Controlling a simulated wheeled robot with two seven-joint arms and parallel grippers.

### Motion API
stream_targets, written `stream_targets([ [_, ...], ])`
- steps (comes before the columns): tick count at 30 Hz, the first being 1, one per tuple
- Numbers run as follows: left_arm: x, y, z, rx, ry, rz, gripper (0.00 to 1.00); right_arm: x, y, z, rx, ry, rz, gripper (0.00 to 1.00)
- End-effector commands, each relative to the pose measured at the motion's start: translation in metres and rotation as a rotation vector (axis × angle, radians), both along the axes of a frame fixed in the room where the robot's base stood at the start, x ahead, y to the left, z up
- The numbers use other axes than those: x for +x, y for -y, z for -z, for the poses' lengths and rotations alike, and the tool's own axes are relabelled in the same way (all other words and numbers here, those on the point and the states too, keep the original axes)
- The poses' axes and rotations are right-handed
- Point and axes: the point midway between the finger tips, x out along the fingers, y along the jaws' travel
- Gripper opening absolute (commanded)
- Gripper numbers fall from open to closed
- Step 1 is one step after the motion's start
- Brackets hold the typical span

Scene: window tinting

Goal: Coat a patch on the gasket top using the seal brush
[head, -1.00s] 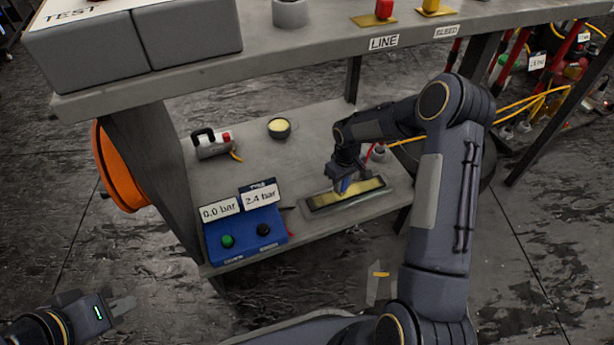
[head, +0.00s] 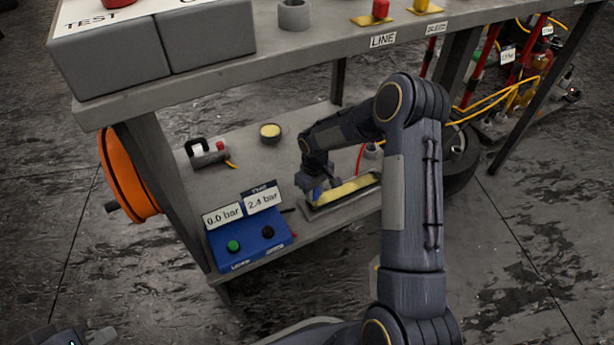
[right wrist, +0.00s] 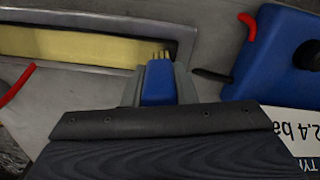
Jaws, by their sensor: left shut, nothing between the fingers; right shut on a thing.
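The gasket (head: 352,187) is a long strip with a yellow top in a grey frame on the lower shelf. It also shows in the right wrist view (right wrist: 80,47). My right gripper (head: 318,192) is shut on the seal brush (right wrist: 158,82), which has a blue handle and yellow bristles. The bristles are at the end of the yellow strip nearest the blue gauge box; whether they touch it I cannot tell. My left gripper (head: 100,336) is at the bottom left edge of the head view, mostly cut off, shut and away from the shelf.
A blue gauge box (head: 248,240) reading 0.0 bar and 2.4 bar stands left of the gasket. A round pot with yellow content (head: 270,132) and a grey canister-like tool (head: 207,152) sit behind. The upper bench (head: 330,57) overhangs the shelf.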

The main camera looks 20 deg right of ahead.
Motion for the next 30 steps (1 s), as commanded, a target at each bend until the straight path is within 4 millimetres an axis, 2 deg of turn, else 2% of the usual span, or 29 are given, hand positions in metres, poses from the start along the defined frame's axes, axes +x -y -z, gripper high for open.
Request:
stream_targets([
  [2,0.000,0.000,-0.007,0.000,0.000,0.000,0.00,0.000,-0.001,-0.007,0.000,0.000,0.001,0.02],
  [4,0.000,0.000,-0.012,0.000,0.000,0.000,0.00,0.000,-0.001,-0.024,0.000,0.005,0.002,0.02],
  [21,0.000,0.000,-0.049,0.000,0.000,0.000,0.00,-0.002,-0.005,-0.073,0.001,0.001,0.003,0.02],
  [30,0.000,0.000,-0.053,0.000,0.000,0.000,0.00,-0.003,-0.006,-0.080,0.001,0.000,0.004,0.02],
])
